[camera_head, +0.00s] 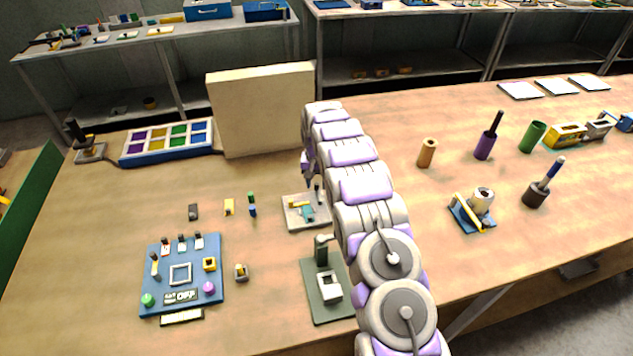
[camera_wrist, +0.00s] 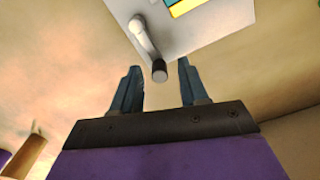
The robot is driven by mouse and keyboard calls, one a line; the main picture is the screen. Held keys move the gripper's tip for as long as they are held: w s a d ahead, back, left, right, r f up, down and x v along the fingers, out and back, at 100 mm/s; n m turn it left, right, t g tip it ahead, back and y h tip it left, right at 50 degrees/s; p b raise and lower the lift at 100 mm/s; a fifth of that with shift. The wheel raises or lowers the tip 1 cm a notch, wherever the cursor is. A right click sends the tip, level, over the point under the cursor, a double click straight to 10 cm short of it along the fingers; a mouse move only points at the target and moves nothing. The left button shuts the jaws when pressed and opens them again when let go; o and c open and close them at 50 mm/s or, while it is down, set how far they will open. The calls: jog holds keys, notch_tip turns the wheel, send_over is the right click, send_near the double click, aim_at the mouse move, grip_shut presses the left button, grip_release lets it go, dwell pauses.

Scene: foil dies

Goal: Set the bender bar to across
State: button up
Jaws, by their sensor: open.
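The bender is probably the small pale plate (camera_head: 292,218) with yellow and teal parts, on the bench just left of my arm. In the wrist view its plate (camera_wrist: 205,22) fills the top. My gripper (camera_wrist: 159,66) is open. Its two blue-grey fingers are apart, with the knob showing between their tips. I cannot tell whether they touch it. In the head view my arm hides most of the gripper and part of the bender.
A blue control panel (camera_head: 155,293) lies left and a green-based press (camera_head: 315,306) stands close in front. A cream upright board (camera_head: 262,108) and a tray of coloured compartments (camera_head: 140,158) stand behind. Tools and a tan cylinder (camera_head: 427,153) stand right. The bench's left front is clear.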

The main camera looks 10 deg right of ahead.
jog(key=shift+c, duration=0.3)
grip_shut()
